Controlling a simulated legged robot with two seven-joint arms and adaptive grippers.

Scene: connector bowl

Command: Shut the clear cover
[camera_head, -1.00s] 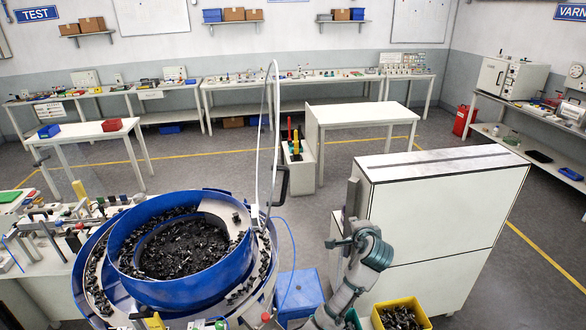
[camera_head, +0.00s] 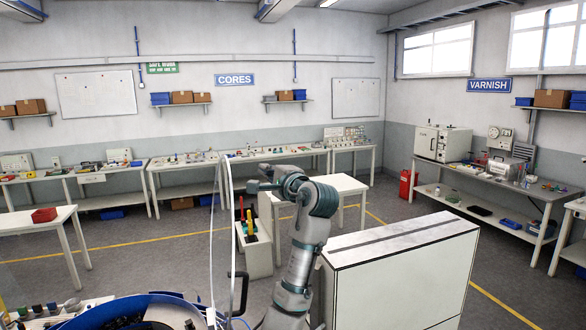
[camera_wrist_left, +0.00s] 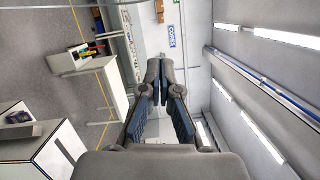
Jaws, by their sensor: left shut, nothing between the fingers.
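The clear cover (camera_head: 229,190) stands up steeply, open, at the right side of the blue bowl (camera_head: 130,309). I see mostly its thin pale edge; its clear panel is hard to make out. A black handle (camera_head: 242,290) is low near its edge. In the left wrist view the fingers (camera_wrist_left: 160,82) are shut and empty. My right gripper is out of view. Most of the bowl is cut off below.
A white cabinet (camera_head: 400,270) stands to the right of my left arm. Benches line the walls. Open floor lies to the left behind the bowl.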

